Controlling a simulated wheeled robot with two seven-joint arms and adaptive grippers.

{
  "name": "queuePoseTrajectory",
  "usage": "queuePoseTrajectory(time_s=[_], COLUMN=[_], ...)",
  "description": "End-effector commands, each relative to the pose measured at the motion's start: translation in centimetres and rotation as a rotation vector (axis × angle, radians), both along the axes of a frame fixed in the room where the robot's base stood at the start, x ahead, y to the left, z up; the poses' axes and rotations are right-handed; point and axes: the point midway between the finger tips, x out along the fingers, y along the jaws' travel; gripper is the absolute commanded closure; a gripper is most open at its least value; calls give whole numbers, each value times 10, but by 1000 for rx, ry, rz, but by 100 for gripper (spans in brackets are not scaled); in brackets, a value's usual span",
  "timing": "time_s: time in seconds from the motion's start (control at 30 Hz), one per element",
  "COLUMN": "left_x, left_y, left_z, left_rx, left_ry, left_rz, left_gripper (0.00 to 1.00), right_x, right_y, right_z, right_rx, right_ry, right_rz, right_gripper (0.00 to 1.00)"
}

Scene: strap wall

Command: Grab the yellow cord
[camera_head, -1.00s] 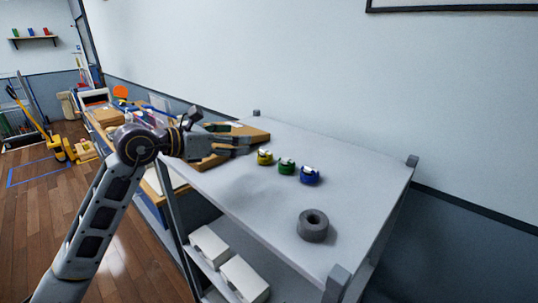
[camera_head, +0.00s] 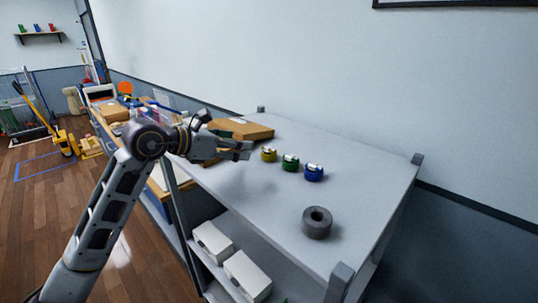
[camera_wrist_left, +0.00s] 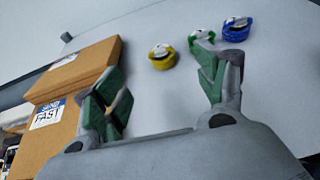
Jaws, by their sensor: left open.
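The yellow cord (camera_head: 269,155) is a small coiled roll with a white band, lying on the grey table top (camera_head: 350,165). It also shows in the left wrist view (camera_wrist_left: 162,57), beyond the fingertips and between them. My left gripper (camera_head: 248,150) is just left of the yellow cord in the head view, apart from it. In the wrist view its green-padded fingers (camera_wrist_left: 163,92) are spread with nothing between them. A green roll (camera_head: 290,162) and a blue roll (camera_head: 314,172) lie in a row to the right of the yellow one. My right gripper is not in view.
A cardboard box (camera_head: 243,129) lies behind the left gripper, close to its left finger in the wrist view. A grey tape ring (camera_head: 317,222) lies near the table's front. White boxes (camera_head: 247,275) stand on the shelf below. The table's right side is clear.

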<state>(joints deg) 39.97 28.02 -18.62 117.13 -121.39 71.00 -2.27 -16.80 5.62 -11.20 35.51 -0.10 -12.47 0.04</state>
Motion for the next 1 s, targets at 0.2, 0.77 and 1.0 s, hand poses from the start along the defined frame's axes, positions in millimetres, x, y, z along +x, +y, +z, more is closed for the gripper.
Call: queuePoseTrajectory(time_s=[0.2,0.77,1.0], left_x=[12,48,51], left_y=[-14,-53,-56], left_z=[-6,-29,-31], left_rx=[-2,-2,1], left_ry=[1,-1,-1], left_rz=[-1,0,1], left_gripper=[28,28,28], right_x=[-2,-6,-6], right_y=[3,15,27], right_z=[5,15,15], right_rx=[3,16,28], right_ry=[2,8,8], right_rz=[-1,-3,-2], right_gripper=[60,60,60])
